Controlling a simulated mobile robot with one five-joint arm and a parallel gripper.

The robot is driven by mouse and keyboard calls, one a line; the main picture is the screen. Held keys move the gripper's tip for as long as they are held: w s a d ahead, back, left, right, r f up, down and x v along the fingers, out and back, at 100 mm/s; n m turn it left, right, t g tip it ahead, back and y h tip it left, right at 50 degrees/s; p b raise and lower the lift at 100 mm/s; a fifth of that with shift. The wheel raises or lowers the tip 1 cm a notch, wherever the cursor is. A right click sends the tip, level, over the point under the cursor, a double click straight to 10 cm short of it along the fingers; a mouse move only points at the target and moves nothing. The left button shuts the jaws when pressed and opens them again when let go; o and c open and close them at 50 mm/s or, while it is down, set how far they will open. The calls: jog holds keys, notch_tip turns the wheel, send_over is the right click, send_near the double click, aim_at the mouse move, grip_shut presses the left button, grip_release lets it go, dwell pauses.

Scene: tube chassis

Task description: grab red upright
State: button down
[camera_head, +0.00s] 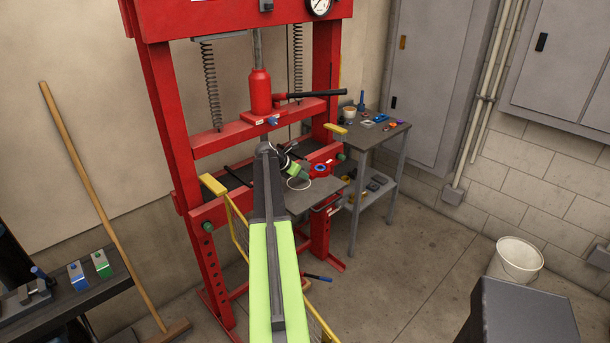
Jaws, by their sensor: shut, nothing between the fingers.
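A red press frame stands in the middle of the view. Its left red upright (170,110) runs from the top beam down past the bed, and its right red upright (326,75) stands behind the red jack. My arm reaches forward from the bottom of the view. My gripper (288,152) is small at the arm's far end, in front of the press bed, and looks shut and empty. It appears to the right of the left upright and apart from it. My arm hides part of the press bed and lower frame.
A yellow folding guard (236,225) stands at the press's front left. A broom (95,190) leans at left beside a dark bench (75,300). A grey side table (375,135) holds small items. A white bucket (516,262) stands right. Open floor lies between.

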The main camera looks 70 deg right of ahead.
jog(key=a, duration=0.2)
jog(key=w+a, duration=0.1)
jog(key=shift+w+a, duration=0.1)
jog(key=shift+a, duration=0.25)
jog(key=p+v, duration=0.7)
jog(key=v, duration=0.2)
jog(key=shift+r, duration=0.4)
